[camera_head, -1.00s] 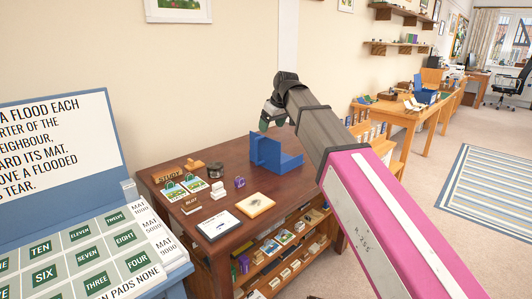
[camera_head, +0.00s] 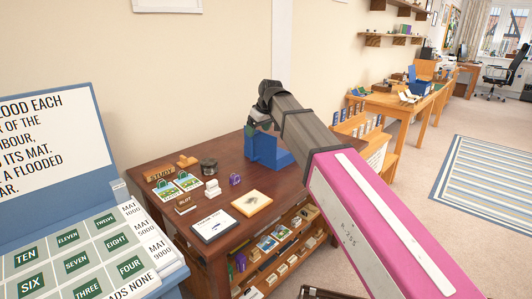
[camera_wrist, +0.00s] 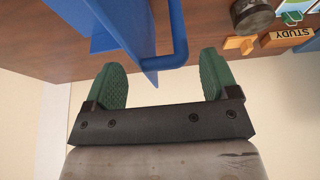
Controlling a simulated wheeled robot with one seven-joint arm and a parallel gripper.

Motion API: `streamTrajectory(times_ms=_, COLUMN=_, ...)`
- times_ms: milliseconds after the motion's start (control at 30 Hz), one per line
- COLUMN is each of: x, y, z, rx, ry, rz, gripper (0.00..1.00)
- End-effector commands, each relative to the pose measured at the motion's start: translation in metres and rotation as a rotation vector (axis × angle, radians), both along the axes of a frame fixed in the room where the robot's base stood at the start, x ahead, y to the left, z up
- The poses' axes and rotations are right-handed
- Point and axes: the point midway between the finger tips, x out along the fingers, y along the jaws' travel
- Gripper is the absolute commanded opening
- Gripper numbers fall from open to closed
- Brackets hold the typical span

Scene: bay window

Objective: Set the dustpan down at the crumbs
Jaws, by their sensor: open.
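A blue piece (camera_head: 268,153) with an upright part stands at the back right of the brown desk (camera_head: 225,170); I take it to be the dustpan, though its shape is partly hidden by my arm. In the wrist view its blue bent bar (camera_wrist: 178,35) reaches between my finger pads. My gripper (camera_wrist: 163,75) is open, with green pads on both sides of the bar and gaps visible. In the head view my gripper (camera_head: 262,124) is at the blue piece's upper part. A pale board (camera_head: 252,202) with a yellowish patch lies at the desk's front; I cannot tell whether the patch is crumbs.
A STUDY sign (camera_head: 160,173), a dark round pot (camera_head: 208,166), picture cards (camera_head: 178,187), white blocks (camera_head: 212,188), a purple item (camera_head: 235,180) and a white panel (camera_head: 214,226) crowd the desk's left and middle. Shelves sit below. A large lettered board (camera_head: 60,150) stands left.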

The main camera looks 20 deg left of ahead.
Motion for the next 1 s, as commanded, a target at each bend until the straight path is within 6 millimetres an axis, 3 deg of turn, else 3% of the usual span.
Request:
streamTrajectory(times_ms=233, x=0.009, y=0.011, z=-0.031, rx=0.001, ry=0.002, rz=0.001, gripper=0.80)
streamTrajectory(times_ms=500, x=0.010, y=0.013, z=-0.035, rx=0.002, ry=0.001, rz=0.001, gripper=0.80)
streamTrajectory(times_ms=567, x=0.010, y=0.013, z=-0.035, rx=0.002, ry=0.001, rz=0.001, gripper=0.64)
streamTrajectory(times_ms=700, x=0.010, y=0.013, z=-0.035, rx=0.002, ry=0.001, rz=0.001, gripper=0.18)
streamTrajectory(times_ms=767, x=0.010, y=0.013, z=-0.035, rx=0.001, ry=0.000, rz=0.001, gripper=0.10)
streamTrajectory(times_ms=1000, x=0.010, y=0.013, z=-0.034, rx=0.001, ry=0.000, rz=0.001, gripper=0.10)
